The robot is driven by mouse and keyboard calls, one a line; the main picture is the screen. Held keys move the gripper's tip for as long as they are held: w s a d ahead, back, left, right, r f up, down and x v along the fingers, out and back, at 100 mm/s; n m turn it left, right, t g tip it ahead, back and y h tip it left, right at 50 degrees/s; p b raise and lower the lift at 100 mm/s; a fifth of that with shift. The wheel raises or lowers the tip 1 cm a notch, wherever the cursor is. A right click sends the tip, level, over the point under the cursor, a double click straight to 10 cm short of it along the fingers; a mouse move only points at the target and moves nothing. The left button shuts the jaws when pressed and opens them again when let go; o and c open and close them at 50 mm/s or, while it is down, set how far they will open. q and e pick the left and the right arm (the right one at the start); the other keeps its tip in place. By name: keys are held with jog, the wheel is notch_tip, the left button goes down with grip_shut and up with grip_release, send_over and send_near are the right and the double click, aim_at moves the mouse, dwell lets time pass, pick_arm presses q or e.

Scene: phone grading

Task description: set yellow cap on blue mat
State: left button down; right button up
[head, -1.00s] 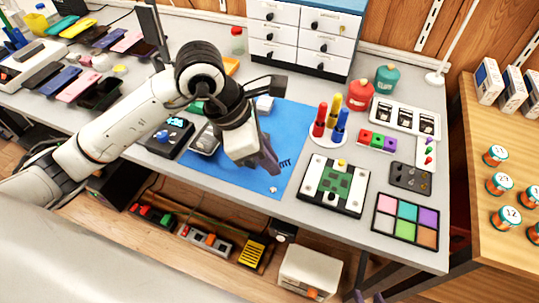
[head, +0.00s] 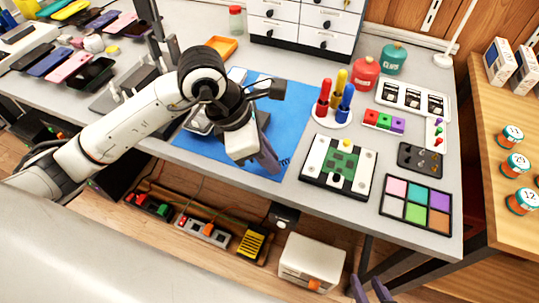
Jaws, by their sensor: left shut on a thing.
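The blue mat (head: 292,108) lies on the grey bench near its front edge. My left gripper (head: 268,162) reaches over the mat's right part with its dark fingers pointing down. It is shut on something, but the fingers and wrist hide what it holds. I cannot make out a loose yellow cap. A yellow marker (head: 341,80) stands with a red and a blue one in a white round holder (head: 331,118) right of the mat. My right gripper (head: 368,284) shows at the bottom edge, its purple fingers apart, below the bench.
Right of the mat lie a fixture with a green board (head: 340,166), a colour-swatch tray (head: 415,205) and a dark grey plate (head: 420,159). Grey-black devices (head: 200,120) sit on the mat's left side. White drawers (head: 300,25) stand behind. A wooden table (head: 500,110) is at right.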

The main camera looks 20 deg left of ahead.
dwell(0.8)
pick_arm(q)
jog(key=shift+a+r+b, duration=0.1)
jog(key=shift+b, duration=0.35)
dwell(0.8)
jog(key=shift+f+b, duration=0.4)
jog(key=shift+b, duration=0.35)
dwell(0.8)
dwell(0.3)
jog(key=c, duration=1.3)
grip_release()
jog(key=shift+r+p, duration=0.4)
jog(key=shift+r, duration=0.3)
notch_tip(320, 180, up, 7)
jog(key=p, duration=0.4)
